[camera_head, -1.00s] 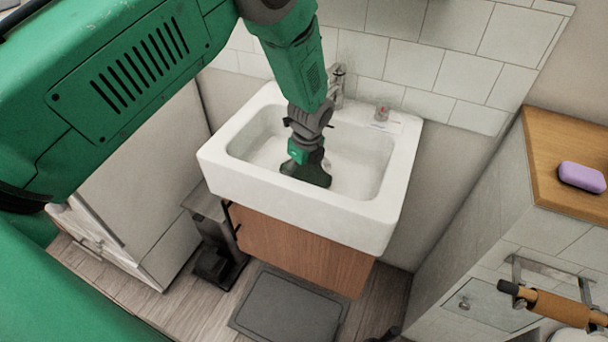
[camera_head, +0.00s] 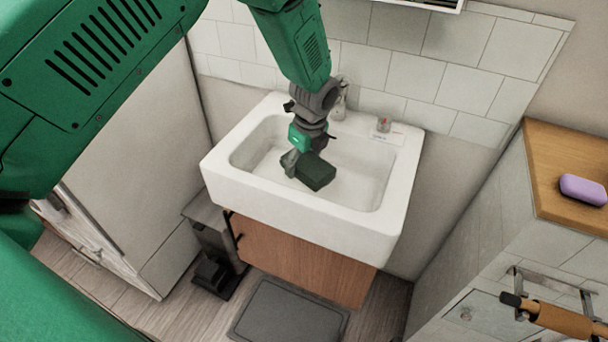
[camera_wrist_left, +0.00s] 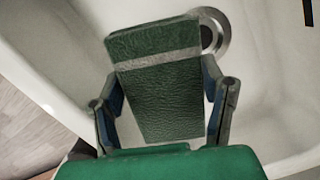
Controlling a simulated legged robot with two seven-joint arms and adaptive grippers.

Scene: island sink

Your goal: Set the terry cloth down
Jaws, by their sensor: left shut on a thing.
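The terry cloth (camera_head: 316,172) is a dark green folded block with a paler band across it, seen clearly in the left wrist view (camera_wrist_left: 165,95). My left gripper (camera_head: 303,166) is shut on it, with one finger on each side of the cloth in the left wrist view (camera_wrist_left: 165,108). The gripper points down over the basin of the white sink (camera_head: 290,196). I cannot tell whether the cloth touches the basin floor. The right gripper does not show.
The sink's drain (camera_wrist_left: 212,30) is beside the cloth's far end. A faucet (camera_head: 341,100) stands at the back rim. A purple soap bar (camera_head: 583,189) lies on the wooden counter (camera_head: 560,150) at right. A pedal bin (camera_head: 213,262) and grey mat (camera_head: 290,312) are below.

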